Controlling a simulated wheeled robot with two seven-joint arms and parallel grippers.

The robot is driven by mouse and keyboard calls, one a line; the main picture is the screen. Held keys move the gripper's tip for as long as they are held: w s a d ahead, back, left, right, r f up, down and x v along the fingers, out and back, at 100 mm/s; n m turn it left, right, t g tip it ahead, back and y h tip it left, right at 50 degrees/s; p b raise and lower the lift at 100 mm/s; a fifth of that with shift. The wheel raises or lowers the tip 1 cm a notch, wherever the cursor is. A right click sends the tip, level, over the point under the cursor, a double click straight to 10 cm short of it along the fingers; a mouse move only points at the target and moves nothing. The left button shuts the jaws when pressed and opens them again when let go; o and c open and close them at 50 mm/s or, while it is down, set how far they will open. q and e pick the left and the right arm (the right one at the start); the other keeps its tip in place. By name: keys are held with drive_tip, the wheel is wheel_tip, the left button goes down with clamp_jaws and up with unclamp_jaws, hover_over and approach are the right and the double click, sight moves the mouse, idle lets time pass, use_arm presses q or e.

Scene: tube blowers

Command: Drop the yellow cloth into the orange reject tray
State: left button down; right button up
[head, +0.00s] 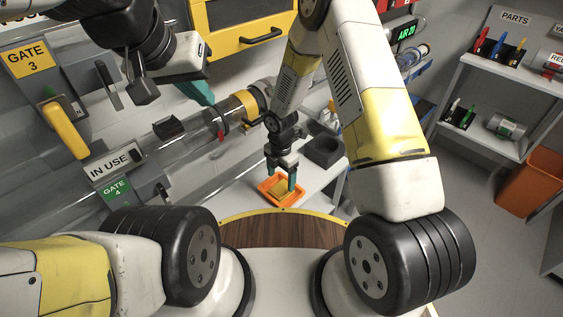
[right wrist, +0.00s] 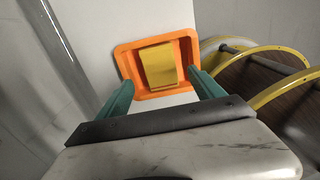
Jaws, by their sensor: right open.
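The yellow cloth (right wrist: 158,66) lies inside the orange reject tray (right wrist: 127,64) in the right wrist view. In the head view the cloth (head: 283,189) and the tray (head: 271,199) show on the white bench, partly behind my right gripper. My right gripper (head: 281,184) points down just above the tray. Its teal fingers (right wrist: 164,98) are spread apart in the right wrist view, with the cloth beyond and between them and nothing visibly held. My left gripper (head: 178,88) is at the upper left over the clear tube, its jaws not clearly seen.
A dark grey block (head: 324,151) with a hollow stands on the bench behind the tray. Clear tubes with a yellow collar (head: 246,108) run along the left. A yellow lever (head: 65,130) juts out at gate 3. An orange bin (head: 530,183) stands at the right below shelves.

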wheel_tip(320, 180, up, 6)
drive_tip(key=r, duration=0.1)
wheel_tip(320, 180, up, 13)
drive_tip(key=m+t, duration=0.2)
drive_tip(key=m, duration=0.4)
hover_over(281, 188)
drive_tip(key=d, duration=0.5)
drive_tip(key=s+d+r+m+t, duration=0.1)
drive_tip(key=s+d+r+m, duration=0.1)
drive_tip(key=d+r+m, duration=0.3)
drive_tip(key=s+r+m, duration=0.2)
drive_tip(key=r, duration=0.4)
drive_tip(key=s+d+r+m+t+y, duration=0.1)
drive_tip(key=s+d+r+m, duration=0.1)
drive_tip(key=s+r+m, duration=0.4)
drive_tip(key=s+d+r+m+t+y, duration=0.1)
drive_tip(key=s+d+r+m+t, duration=0.1)
drive_tip(key=s+r+m, duration=0.4)
drive_tip(key=s+d+m, duration=0.1)
drive_tip(key=s, duration=0.2)
